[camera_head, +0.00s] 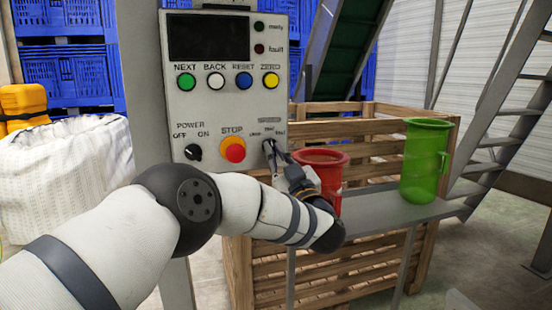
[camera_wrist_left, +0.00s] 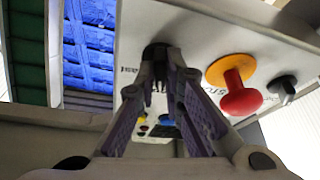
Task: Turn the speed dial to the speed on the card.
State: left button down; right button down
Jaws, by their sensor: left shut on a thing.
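The grey control panel (camera_head: 225,110) stands upright in the head view, with a dark display (camera_head: 207,36). The black speed dial (camera_head: 267,146) is at its lower right, under a small label with slow, medium and fast-type marks too small to read surely. My left gripper (camera_head: 275,157) is shut on the dial from below right. In the left wrist view the fingertips (camera_wrist_left: 160,80) close around the black dial (camera_wrist_left: 156,50), with "fast" lettering beside it. The fingers hide much of the dial, so its pointer setting is unclear. I cannot make out a card. My right gripper is out of view.
Left of the dial are the red stop button (camera_head: 233,150) and black power knob (camera_head: 194,152); several coloured buttons sit above. A red bucket (camera_head: 322,160) stands close right of my gripper; a green jug (camera_head: 425,160) is farther right. A wooden crate (camera_head: 330,265) is behind.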

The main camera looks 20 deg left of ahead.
pick_arm(q)
jog(key=shift+w+r+n+g+y+b, duration=0.1)
jog(key=shift+n+g+y+b, duration=0.35)
jog(key=shift+n, duration=0.9)
jog(key=shift+r+n+g+y+b, duration=0.2)
jog(key=shift+n+g, duration=0.5)
jog(key=shift+n, duration=0.6)
jog(key=shift+w+r+n+g+y+b, duration=0.1)
jog(key=shift+n+g+y+b, duration=0.35)
jog(key=shift+n, duration=0.9)
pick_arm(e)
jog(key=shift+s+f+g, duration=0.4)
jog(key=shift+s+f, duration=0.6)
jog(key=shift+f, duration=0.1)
pick_arm(q)
jog(key=shift+d+r+g, duration=0.1)
jog(key=shift+g, duration=0.2)
jog(key=c, duration=1.7)
grip_release()
jog(key=shift+f, duration=0.2)
